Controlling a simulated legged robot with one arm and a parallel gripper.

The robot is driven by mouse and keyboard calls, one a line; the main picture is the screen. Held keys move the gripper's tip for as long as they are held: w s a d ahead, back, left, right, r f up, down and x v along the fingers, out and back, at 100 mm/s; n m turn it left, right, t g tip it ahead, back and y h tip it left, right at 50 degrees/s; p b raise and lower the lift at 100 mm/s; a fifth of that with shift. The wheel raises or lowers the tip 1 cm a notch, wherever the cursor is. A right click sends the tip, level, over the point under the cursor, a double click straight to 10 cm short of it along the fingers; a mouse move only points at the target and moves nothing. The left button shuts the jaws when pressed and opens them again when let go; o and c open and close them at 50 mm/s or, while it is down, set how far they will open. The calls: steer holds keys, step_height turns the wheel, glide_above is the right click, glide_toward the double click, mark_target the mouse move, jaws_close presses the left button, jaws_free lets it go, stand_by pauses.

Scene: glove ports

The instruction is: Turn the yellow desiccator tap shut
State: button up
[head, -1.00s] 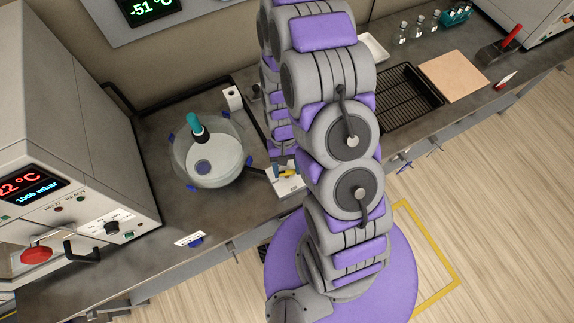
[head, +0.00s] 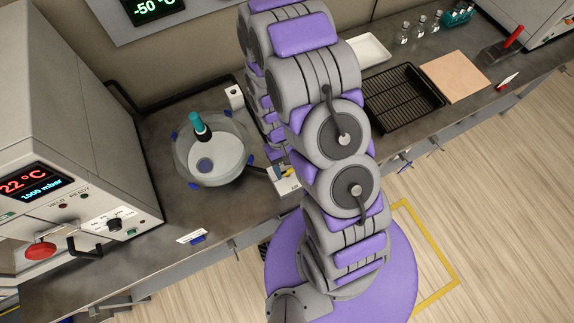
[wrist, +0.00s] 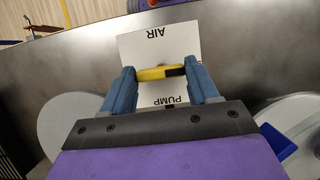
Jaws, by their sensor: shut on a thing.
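The yellow desiccator tap (wrist: 158,73) shows in the wrist view as a yellow bar with a black end, lying crosswise in front of a white plate (wrist: 158,45) marked AIR and PUMP. My gripper (wrist: 161,80) is shut on the tap, with one blue finger at each end of it. In the head view the tap (head: 289,174) is a small yellow spot beside my arm, partly hidden by it. The round glass desiccator (head: 222,167) stands to its left on the bench.
A grey oven-like unit (head: 75,130) with a red display stands at the left. A black rack (head: 402,98), a tan board (head: 453,76) and several small bottles (head: 421,24) lie to the right of my arm. The bench in front of the desiccator is mostly clear.

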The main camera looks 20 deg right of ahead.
steer(key=o, duration=1.1)
steer(key=shift+c, duration=0.2)
steer(key=p+v, duration=0.1)
steer(key=v, duration=1.6)
steer(key=shift+a+r, duration=0.15)
steer(key=shift+r, duration=0.05)
steer(key=shift+w, duration=0.1)
